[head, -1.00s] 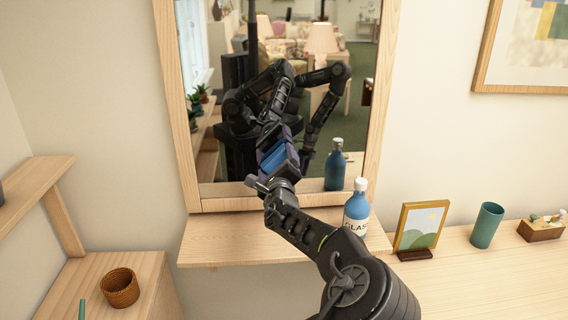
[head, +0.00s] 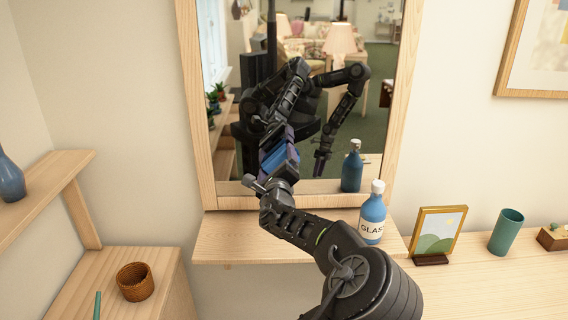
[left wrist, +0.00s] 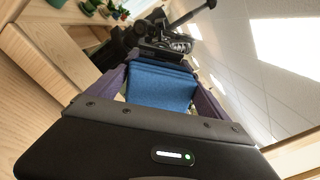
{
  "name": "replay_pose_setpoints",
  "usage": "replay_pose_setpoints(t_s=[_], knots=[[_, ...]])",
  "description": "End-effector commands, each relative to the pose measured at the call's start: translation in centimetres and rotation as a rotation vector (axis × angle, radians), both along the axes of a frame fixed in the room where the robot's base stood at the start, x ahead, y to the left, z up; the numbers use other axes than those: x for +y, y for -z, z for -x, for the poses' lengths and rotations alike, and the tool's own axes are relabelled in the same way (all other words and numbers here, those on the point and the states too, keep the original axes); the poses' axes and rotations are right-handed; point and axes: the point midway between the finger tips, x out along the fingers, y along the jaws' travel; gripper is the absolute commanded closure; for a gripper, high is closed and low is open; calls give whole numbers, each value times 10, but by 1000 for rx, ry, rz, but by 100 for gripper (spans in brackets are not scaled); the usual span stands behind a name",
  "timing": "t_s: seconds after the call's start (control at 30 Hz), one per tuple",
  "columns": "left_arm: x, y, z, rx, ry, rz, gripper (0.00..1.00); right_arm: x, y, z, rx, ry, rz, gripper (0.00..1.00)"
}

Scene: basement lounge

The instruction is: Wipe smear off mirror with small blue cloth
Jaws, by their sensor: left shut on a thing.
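The mirror (head: 379,125) hangs on the wall in a light wood frame and reflects the room and my dark arms. My left gripper (head: 281,158) is in front of its lower part, shut on a small blue cloth (head: 284,155). In the left wrist view the blue cloth (left wrist: 160,86) spans the gap between the purple fingers of the left gripper (left wrist: 163,80). I cannot tell whether the cloth touches the glass. I cannot make out a smear; my arm and its reflection cover part of the glass. My right gripper shows at most as a reflection.
A wooden ledge (head: 235,243) below the mirror holds a blue bottle with a white cap (head: 372,215). Right of it stand a picture frame (head: 438,233) and a green cup (head: 506,232). A wicker basket (head: 135,281) and a blue vase (head: 9,178) are at left.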

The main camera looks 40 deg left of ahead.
Motion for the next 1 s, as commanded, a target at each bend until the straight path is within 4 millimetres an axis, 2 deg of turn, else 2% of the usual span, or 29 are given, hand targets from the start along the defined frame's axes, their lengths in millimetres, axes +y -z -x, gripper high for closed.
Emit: replay_pose_setpoints(t_s=[0.47,1.0], knots=[[-4,0,5,1,0,2,42,0,0,0,0,0,0,64],[-36,0,46,-1,1,1,42,0,-2,0,0,0,0,64]])
